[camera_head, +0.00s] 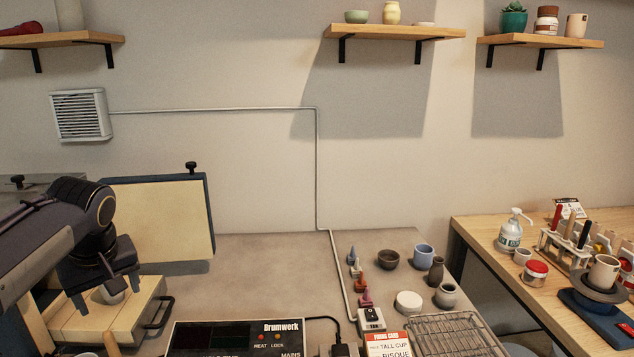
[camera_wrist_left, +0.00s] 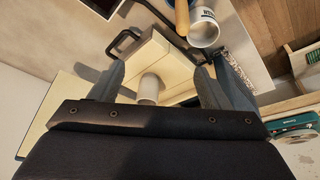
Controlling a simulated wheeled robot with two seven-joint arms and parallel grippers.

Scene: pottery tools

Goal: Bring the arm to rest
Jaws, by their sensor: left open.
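My left gripper (camera_head: 106,292) is at the lower left of the head view, pointing down over a cream kiln-like box (camera_head: 150,290). Its lid (camera_head: 160,222) stands open behind it. In the left wrist view the two fingers of my left gripper (camera_wrist_left: 160,72) are spread wide apart. A small pale cup (camera_wrist_left: 149,88) shows between them, upright on or in the cream box (camera_wrist_left: 172,62), with gaps to both fingers. The cup (camera_head: 112,293) is partly hidden by the gripper in the head view. My right gripper is not in view.
A black control panel (camera_head: 240,340) is in front of the box, whose dark handle (camera_head: 160,313) sticks out right. Small pots, cones and a wire rack (camera_head: 450,338) stand to the right. The grey bench middle (camera_head: 270,270) is clear. A wooden table (camera_head: 490,235) holds tools.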

